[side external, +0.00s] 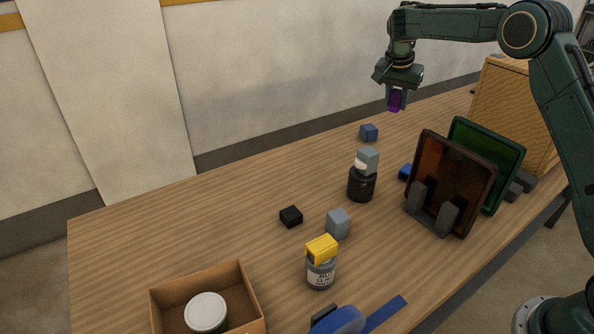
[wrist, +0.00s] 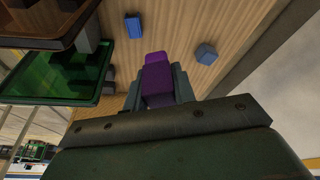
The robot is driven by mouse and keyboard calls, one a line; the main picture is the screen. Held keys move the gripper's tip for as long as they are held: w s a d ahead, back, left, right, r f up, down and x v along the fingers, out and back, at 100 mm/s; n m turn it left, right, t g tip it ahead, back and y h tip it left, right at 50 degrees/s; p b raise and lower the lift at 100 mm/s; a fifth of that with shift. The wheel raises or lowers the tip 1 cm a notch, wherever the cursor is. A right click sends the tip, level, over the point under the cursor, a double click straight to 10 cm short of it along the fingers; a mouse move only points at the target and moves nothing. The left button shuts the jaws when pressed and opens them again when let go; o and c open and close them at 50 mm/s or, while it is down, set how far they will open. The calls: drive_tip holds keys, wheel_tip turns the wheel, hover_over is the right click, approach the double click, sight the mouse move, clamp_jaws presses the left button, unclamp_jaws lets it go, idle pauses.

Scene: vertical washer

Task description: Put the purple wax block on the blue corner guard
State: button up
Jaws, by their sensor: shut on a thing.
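My gripper (side external: 396,92) is high above the far right part of the table, pointing down and shut on the purple wax block (side external: 397,100). In the wrist view the purple wax block (wrist: 157,72) sits between the fingers (wrist: 160,85), clear of the table. A bright blue piece (side external: 405,172), which looks like the blue corner guard, lies on the table, partly hidden behind the brown panel. It also shows in the wrist view (wrist: 133,27). A duller blue block (side external: 369,132) lies apart from it, also seen in the wrist view (wrist: 205,54).
Brown (side external: 450,185) and green (side external: 490,150) panels stand upright in holders at the right. A black container topped with a grey block (side external: 362,182), a grey cube (side external: 338,223), a black block (side external: 291,216), a yellow-topped jar (side external: 321,265) and a cardboard box (side external: 248,300) stand nearer. The table's left is clear.

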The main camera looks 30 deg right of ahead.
drive_tip(key=s+d+r+m+g, duration=0.1)
drive_tip(key=s+d+m, duration=0.4)
drive_tip(key=d, duration=0.2)
drive_tip(key=f, duration=2)
drive_tip(key=shift+w, duration=0.2)
drive_tip(key=shift+f, duration=0.1)
drive_tip(key=o, duration=1)
drive_tip(key=v, duration=1.2)
drive_tip(key=shift+w+a, duration=0.1)
drive_tip(key=shift+a, duration=0.05)
drive_tip(key=shift+r, duration=0.25)
